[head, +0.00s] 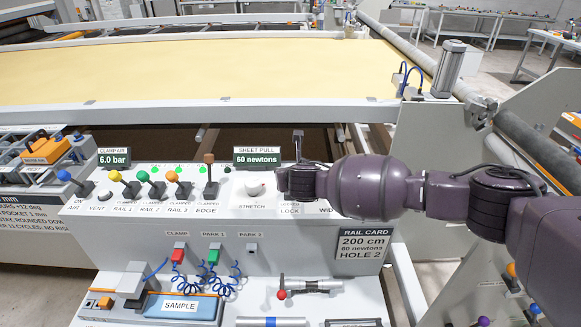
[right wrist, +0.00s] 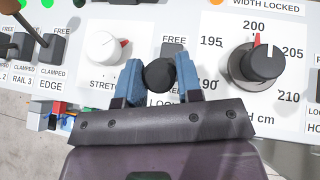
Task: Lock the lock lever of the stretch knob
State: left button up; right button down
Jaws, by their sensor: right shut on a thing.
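The lock lever's black round knob (right wrist: 159,75) sits between the blue fingers of my right gripper (right wrist: 160,82) in the right wrist view. The fingers are shut on it from both sides. The lever's dark base (right wrist: 172,50) shows just above the knob, under a FREE label. The lettering below is partly covered by my gripper. How far the lever tilts is hard to tell. The white stretch knob (right wrist: 107,48), with a red mark, is left of the lever, apart from my fingers. It also shows in the head view (head: 255,188). My left gripper is not in view.
A black width knob (right wrist: 258,62) on a numbered dial stands close to the right of my gripper. The edge lever (head: 209,180) and several coloured-ball levers stand to the left on the panel. The yellow sheet (head: 200,70) lies behind. A rail card (head: 363,246) is on the front face.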

jog(key=shift+s+a+f, duration=0.2)
jog(key=shift+s+f, duration=0.2)
jog(key=shift+f, duration=0.05)
jog(key=c, duration=1.1)
grip_release()
jog(key=shift+c, duration=0.2)
jog(key=o, duration=0.3)
jog(key=shift+w+r, duration=0.1)
jog(key=shift+r, duration=0.1)
jog(key=shift+d, duration=0.1)
jog(key=shift+s+r, duration=0.25)
jog(key=shift+r, duration=0.05)
jog(key=v, duration=1)
jog(key=shift+d+p, duration=0.1)
jog(key=shift+p, duration=0.3)
jog(key=shift+f, duration=0.1)
